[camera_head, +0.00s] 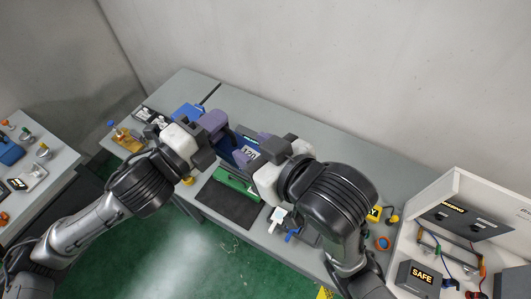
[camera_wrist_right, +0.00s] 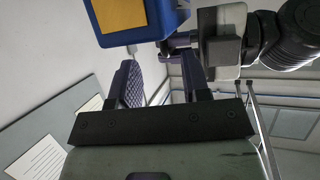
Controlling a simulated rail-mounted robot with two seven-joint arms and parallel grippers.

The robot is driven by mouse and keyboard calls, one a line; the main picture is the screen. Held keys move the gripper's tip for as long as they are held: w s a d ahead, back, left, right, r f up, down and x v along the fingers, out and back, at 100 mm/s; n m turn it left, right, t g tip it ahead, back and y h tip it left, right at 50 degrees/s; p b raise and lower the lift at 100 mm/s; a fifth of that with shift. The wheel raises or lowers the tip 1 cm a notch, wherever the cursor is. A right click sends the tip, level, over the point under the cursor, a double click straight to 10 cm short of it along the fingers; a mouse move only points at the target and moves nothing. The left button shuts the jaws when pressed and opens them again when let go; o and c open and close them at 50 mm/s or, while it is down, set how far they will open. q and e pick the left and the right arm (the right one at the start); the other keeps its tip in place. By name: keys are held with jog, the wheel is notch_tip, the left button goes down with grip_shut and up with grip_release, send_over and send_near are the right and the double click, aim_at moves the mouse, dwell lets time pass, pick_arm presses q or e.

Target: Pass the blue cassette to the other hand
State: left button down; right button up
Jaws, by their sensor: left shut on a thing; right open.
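My right gripper (camera_head: 252,154) is open close to the cassette's right side. In the right wrist view its two fingers (camera_wrist_right: 160,85) stand apart with nothing between them, the cassette lying beyond their tips.
A green item (camera_head: 238,186) lies on a dark mat (camera_head: 228,207) below the grippers. A blue object (camera_head: 187,112) is at the table's far left. A white cabinet (camera_head: 462,183) with a SAFE box (camera_head: 421,275) stands at right. The grey table (camera_head: 340,158) is clear at the back.

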aim_at(243, 149)
pick_arm(q)
jog(key=shift+r, duration=0.1)
pick_arm(e)
jog(key=x, duration=0.3)
jog(key=shift+w+a+f, duration=0.1)
jog(key=shift+w+a, duration=0.1)
jog(key=shift+w+a+f, duration=0.2)
jog(key=shift+w, duration=0.05)
pick_arm(q)
jog(key=shift+s+r, duration=0.1)
jog(key=shift+r, duration=0.2)
pick_arm(e)
jog(key=shift+d+f, duration=0.1)
jog(key=shift+f, duration=0.1)
grip_shut()
pick_arm(q)
jog(key=c, duration=1.1)
grip_release()
pick_arm(e)
jog(key=shift+r, duration=0.15)
pick_arm(q)
jog(key=shift+f, duration=0.2)
jog(key=shift+a+f, duration=0.1)
pick_arm(e)
jog(key=shift+r, duration=0.1)
